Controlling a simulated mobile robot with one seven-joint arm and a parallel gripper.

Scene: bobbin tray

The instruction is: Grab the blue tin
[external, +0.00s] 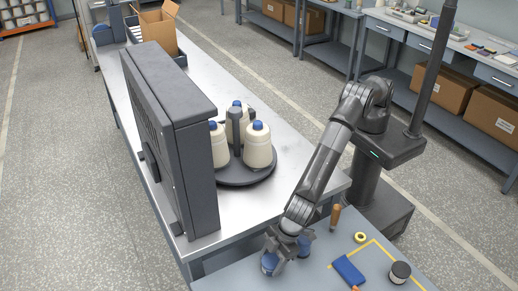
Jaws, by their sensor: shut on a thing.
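My gripper (273,253) points down over the grey-blue worktop at the bottom of the external view. It is shut on the blue tin (270,263), which shows at the lower left of the fingers. The fingers and wrist hide part of it. I cannot tell whether its base touches the worktop. A second blue patch (304,247) shows just right of the gripper, partly hidden by it; I cannot tell clearly what it is.
A wooden-handled tool (335,216), a yellow ring (360,238), a flat blue object (348,270) and a black jar (400,272) lie to the right, around yellow tape. A dark upright panel (170,140) and a round tray (246,178) with cream bobbins stand on the metal table behind.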

